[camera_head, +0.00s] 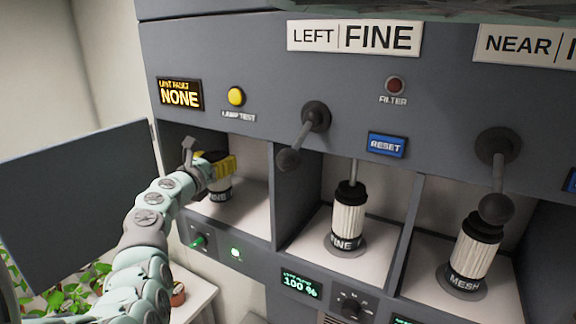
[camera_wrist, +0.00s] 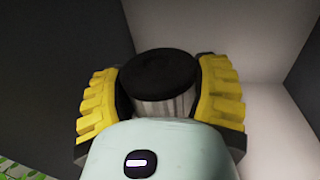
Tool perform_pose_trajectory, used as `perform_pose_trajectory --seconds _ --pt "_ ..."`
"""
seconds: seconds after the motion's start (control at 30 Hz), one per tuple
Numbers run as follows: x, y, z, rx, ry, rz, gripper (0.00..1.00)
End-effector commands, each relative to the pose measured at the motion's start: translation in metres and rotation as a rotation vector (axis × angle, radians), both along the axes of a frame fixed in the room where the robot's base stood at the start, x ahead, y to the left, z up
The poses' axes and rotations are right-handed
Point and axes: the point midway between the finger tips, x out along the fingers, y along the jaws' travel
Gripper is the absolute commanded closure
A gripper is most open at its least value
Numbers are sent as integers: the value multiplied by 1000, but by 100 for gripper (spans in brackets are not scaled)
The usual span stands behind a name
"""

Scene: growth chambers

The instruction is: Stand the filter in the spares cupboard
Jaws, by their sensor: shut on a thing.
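My gripper (camera_head: 217,168) is inside the leftmost open compartment (camera_head: 250,198), whose dark door (camera_head: 75,205) stands swung out to the left. I take this compartment for the cupboard; no name shows on it. The gripper is shut on a filter (camera_head: 219,192), with a black cap and a dark label band that I cannot read fully. In the wrist view, the yellow finger pads press on both sides of the pale ribbed filter (camera_wrist: 165,75), below its round black cap. The filter looks upright, low over the pale floor. Whether its base touches the floor cannot be told.
A FINE filter (camera_head: 347,218) stands in the middle bay, under a grey lever (camera_head: 302,135). A MESH filter (camera_head: 470,255) stands in the right bay, under another lever (camera_head: 497,170). A dark divider (camera_head: 290,205) borders the left compartment. Plants (camera_head: 70,295) are at lower left.

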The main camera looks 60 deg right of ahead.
Motion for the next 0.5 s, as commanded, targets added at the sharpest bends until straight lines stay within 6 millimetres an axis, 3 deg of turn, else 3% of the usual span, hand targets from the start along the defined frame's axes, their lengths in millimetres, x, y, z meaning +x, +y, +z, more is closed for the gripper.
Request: perform_pose_trajectory --seconds 0.27,0.5 --pt "1 -12 0 -2 -2 -3 78" --pt "6 -35 -4 0 -3 -8 78"
